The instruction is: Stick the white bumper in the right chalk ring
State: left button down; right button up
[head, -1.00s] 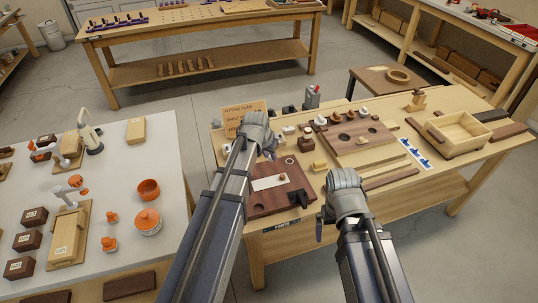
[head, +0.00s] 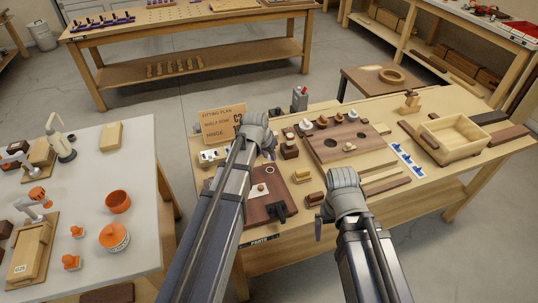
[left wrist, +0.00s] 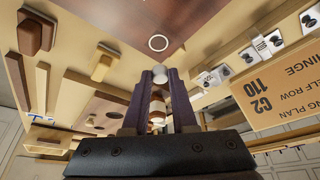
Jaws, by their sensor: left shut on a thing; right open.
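My left gripper (left wrist: 160,82) is shut on the white bumper (left wrist: 160,73), a small pale round piece at its fingertips. One chalk ring (left wrist: 158,43) shows just beyond the bumper on the dark brown board (left wrist: 110,18). The bumper looks held apart from the board. In the head view the ring (head: 269,170) lies on the board (head: 290,190), just below my left gripper (head: 268,150). My right gripper (head: 319,222) is open and empty near the bench's front edge.
A cardboard sign (head: 222,123) stands behind my left gripper. A yellow block (head: 304,173), a brown block (head: 289,148) and a holed board (head: 345,140) lie to the right. A wooden crate (head: 455,138) stands further right.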

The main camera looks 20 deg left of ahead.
aim_at(271, 169)
pick_arm(q)
jog(key=shift+f+b, duration=2.3)
jog(key=shift+f, duration=0.25)
jog(key=c, duration=1.2)
grip_release()
grip_shut()
jog(key=shift+f, duration=0.3)
